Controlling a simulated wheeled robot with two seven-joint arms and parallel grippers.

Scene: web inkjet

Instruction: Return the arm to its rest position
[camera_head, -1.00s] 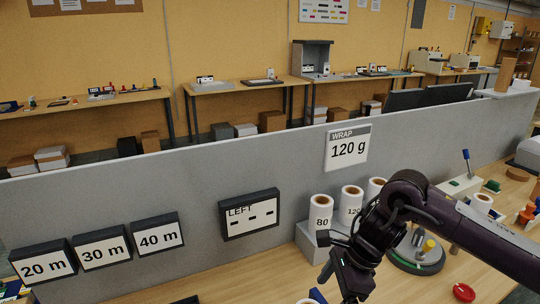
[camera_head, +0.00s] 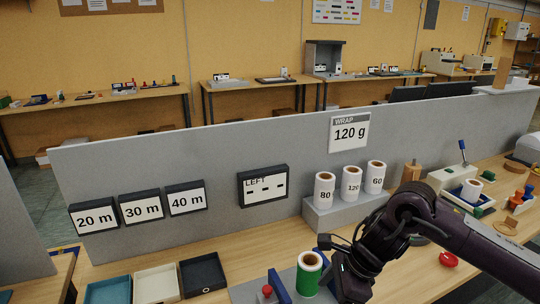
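My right arm comes in from the right, and its gripper (camera_head: 349,281) points down at the bottom edge. It is next to a green and white paper roll (camera_head: 309,275) that stands upright. I cannot tell whether the gripper touches the roll or whether its fingers are open, as the fingertips are dark and partly cut off. My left gripper is not in view.
White rolls marked 80 (camera_head: 324,192), 120 (camera_head: 351,185) and 60 (camera_head: 375,178) stand on a grey block. Blue (camera_head: 108,292), white (camera_head: 157,285) and black (camera_head: 202,273) trays lie left. A grey partition (camera_head: 225,150) stands behind.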

